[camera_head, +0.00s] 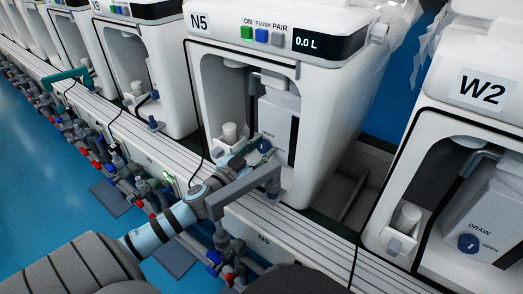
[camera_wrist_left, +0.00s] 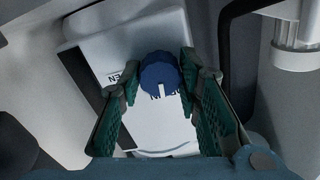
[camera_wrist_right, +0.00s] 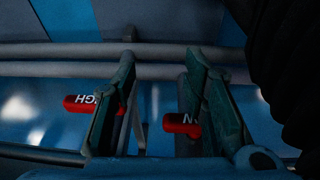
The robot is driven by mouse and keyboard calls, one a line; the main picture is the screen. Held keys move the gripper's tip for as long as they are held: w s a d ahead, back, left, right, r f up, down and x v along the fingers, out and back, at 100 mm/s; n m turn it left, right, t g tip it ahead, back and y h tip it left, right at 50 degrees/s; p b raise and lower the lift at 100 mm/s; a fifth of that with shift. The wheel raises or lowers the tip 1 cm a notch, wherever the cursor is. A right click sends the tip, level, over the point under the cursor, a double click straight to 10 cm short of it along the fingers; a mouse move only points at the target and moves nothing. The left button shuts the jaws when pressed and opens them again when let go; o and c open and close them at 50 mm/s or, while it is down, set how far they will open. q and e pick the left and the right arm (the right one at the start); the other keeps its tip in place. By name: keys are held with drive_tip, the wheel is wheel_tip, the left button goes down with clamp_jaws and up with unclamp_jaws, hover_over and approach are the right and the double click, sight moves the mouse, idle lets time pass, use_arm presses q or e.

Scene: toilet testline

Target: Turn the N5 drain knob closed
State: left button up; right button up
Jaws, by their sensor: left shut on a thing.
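The N5 unit (camera_head: 240,60) is a white toilet test stand with an open front bay and a white container (camera_head: 280,110) inside. Its blue drain knob (camera_head: 264,146) is on the container's front. In the left wrist view the round blue knob (camera_wrist_left: 158,72) has a white pointer line towards the bottom of the picture, and part of the word OPEN shows to its left. My left gripper (camera_wrist_left: 159,84) has its green fingertips on either side of the knob, shut on it. My right gripper (camera_wrist_right: 160,65) is open and empty, seen in the right wrist view only.
Red handles (camera_wrist_right: 182,124) and grey pipes (camera_wrist_right: 70,70) lie beyond my right fingers. A white rail (camera_head: 110,125) runs along the front of the units. The W2 unit (camera_head: 485,90) stands to the right, across a gap. A white cup (camera_head: 231,131) stands left of the knob.

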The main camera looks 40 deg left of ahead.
use_arm(q)
drive_tip(key=shift+f+n, duration=0.1)
drive_tip(key=shift+n, duration=0.5)
drive_tip(key=o, duration=1.1)
drive_tip(key=shift+o, duration=0.2)
drive_tip(key=shift+s, duration=0.1)
drive_tip(key=s, duration=0.7)
drive_tip(key=shift+s, duration=0.25)
